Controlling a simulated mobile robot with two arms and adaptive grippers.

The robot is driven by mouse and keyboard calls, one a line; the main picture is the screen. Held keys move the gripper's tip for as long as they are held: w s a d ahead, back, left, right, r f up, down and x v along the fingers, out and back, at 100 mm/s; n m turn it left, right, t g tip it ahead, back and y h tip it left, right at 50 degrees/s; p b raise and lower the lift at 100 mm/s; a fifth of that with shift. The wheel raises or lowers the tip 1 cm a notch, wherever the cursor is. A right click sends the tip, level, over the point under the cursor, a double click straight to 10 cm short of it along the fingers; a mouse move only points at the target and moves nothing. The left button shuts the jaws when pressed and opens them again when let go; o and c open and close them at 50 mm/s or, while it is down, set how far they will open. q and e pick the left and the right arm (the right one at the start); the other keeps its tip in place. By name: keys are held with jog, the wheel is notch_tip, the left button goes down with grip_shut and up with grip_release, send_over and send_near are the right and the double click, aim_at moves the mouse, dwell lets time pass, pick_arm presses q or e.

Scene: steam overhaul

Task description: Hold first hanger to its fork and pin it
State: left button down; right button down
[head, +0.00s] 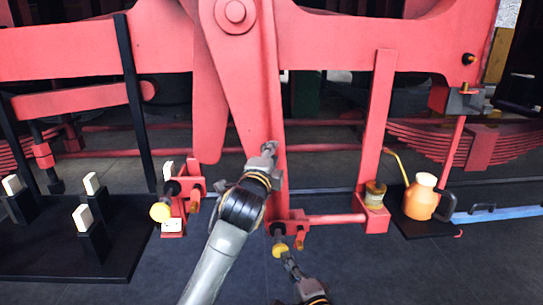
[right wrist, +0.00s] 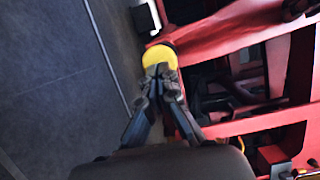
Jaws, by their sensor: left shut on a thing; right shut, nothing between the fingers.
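The hanger (head: 268,90) is a long red bar hanging near the middle of the head view. My left gripper (head: 269,150) is shut on its lower half. The hanger's lower end meets a red fork bracket (head: 298,226); the exact overlap is too small to tell. A yellow-headed pin (head: 279,250) with a dark shank stands at this bracket, and its yellow head (right wrist: 160,56) shows in the right wrist view. My right gripper (head: 287,256) is shut and empty, its fingertips at the yellow head, touching or very close. How deep the pin sits is hidden.
A black stand (head: 75,262) with white-topped posts is at far left. An orange oil can (head: 421,200) stands right, beside a brass-coloured cup (head: 375,190). The front floor is clear.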

pick_arm(q)
jog(key=shift+d+r, duration=0.1)
pick_arm(e)
jog(key=shift+w, duration=1.6)
pick_arm(q)
jog(key=c, duration=0.9)
grip_release()
pick_arm(e)
jog(key=v, duration=0.7)
jog(key=shift+d, duration=0.1)
pick_arm(q)
jog(key=v, duration=0.9)
